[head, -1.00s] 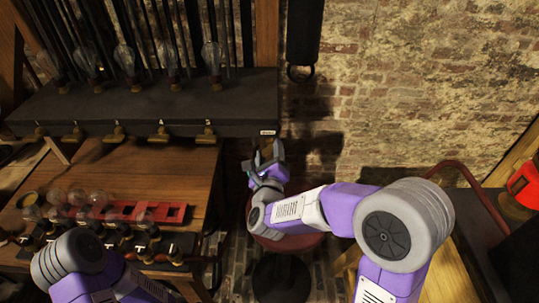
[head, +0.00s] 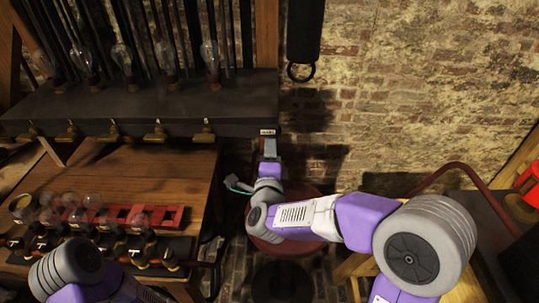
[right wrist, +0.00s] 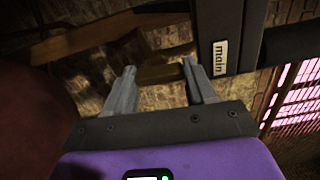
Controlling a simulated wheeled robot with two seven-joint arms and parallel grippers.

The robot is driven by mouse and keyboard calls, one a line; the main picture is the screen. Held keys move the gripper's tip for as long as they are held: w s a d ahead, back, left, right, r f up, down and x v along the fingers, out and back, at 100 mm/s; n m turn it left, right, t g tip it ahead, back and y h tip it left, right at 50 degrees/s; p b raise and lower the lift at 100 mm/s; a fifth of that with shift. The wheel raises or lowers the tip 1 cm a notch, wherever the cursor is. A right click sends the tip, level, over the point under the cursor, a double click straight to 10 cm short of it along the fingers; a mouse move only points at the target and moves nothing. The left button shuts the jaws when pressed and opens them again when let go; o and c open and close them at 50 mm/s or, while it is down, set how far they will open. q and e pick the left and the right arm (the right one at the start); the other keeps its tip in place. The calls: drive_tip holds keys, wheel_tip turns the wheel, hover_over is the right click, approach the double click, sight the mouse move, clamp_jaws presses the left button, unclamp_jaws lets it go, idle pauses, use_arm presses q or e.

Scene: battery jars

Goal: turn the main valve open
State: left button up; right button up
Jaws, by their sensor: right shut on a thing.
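The main valve's brass handle (right wrist: 163,75) shows in the right wrist view, beside a white label reading "main" (right wrist: 220,57) on a dark housing. My right gripper (right wrist: 160,76) is shut on this handle, one grey finger at each end of its visible part. In the head view my right gripper (head: 269,150) is just under the right end of the long dark box (head: 120,107), by the small label (head: 267,132). It hides the handle there. My left gripper is out of view; only part of that arm shows at lower left.
Several brass taps, one of them here (head: 206,135), line the box's front edge. Below stands a wooden bench (head: 150,170) with glass jars and a red rack (head: 170,215). A round red stool (head: 265,240) is under my right forearm. A brick wall (head: 420,100) stands behind.

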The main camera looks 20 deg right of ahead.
drive_tip(key=shift+n, duration=0.5)
drive_tip(key=o, duration=1)
drive_tip(key=shift+o, duration=0.2)
drive_tip(key=shift+r, duration=0.1)
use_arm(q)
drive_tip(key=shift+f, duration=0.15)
use_arm(e)
drive_tip(key=shift+s+a, duration=0.1)
